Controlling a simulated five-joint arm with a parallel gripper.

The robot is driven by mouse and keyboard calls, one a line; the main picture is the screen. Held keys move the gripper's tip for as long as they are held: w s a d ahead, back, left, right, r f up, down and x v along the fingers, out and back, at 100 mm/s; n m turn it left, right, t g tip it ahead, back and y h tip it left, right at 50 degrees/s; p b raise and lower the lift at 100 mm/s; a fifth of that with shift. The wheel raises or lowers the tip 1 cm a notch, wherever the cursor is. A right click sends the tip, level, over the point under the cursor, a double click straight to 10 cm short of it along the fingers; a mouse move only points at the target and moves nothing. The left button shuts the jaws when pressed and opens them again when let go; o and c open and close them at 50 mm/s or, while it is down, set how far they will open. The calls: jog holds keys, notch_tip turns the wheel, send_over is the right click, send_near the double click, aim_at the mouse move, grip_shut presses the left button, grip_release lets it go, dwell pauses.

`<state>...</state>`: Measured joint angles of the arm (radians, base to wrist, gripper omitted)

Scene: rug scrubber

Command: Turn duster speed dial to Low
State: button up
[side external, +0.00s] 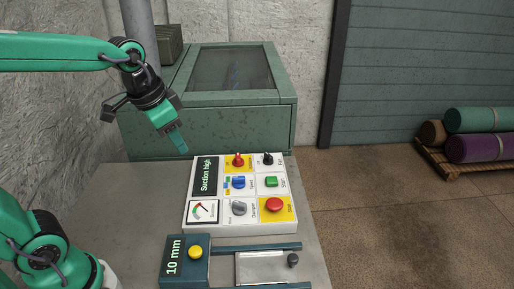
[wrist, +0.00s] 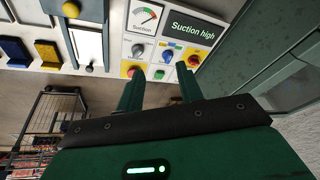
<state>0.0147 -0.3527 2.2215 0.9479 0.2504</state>
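The white control panel (side external: 222,226) lies on the bench. Its blue dial (side external: 238,182), with small coloured labels beside it, seems to be the speed dial; its lettering and exact setting are too small to read. The blue dial also shows in the wrist view (wrist: 168,55), beyond the fingertips. My gripper (side external: 182,149) is above the panel's far left corner, apart from the dial and touching nothing. In the wrist view my gripper (wrist: 160,84) has its two green fingers spread with nothing between them.
Around the blue dial are a red knob (side external: 238,160), a black knob (side external: 268,159), a green button (side external: 271,182), a grey knob (side external: 239,208) and a red button (side external: 274,204). The display (side external: 206,175) reads "Suction high". A green cabinet (side external: 240,125) stands behind.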

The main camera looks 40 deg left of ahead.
jog(key=w+f+m+g, duration=0.2)
jog(key=w+f+m, duration=0.15)
jog(key=w, duration=0.55)
jog(key=m+g, duration=0.2)
send_near(239, 177)
jog(key=shift+s, duration=0.3)
jog(key=shift+w+f+m, duration=0.2)
jog(key=shift+f+m, duration=0.05)
jog(key=shift+f, duration=0.1)
jog(key=shift+f, duration=0.1)
jog(key=shift+f, duration=3.8)
grip_shut()
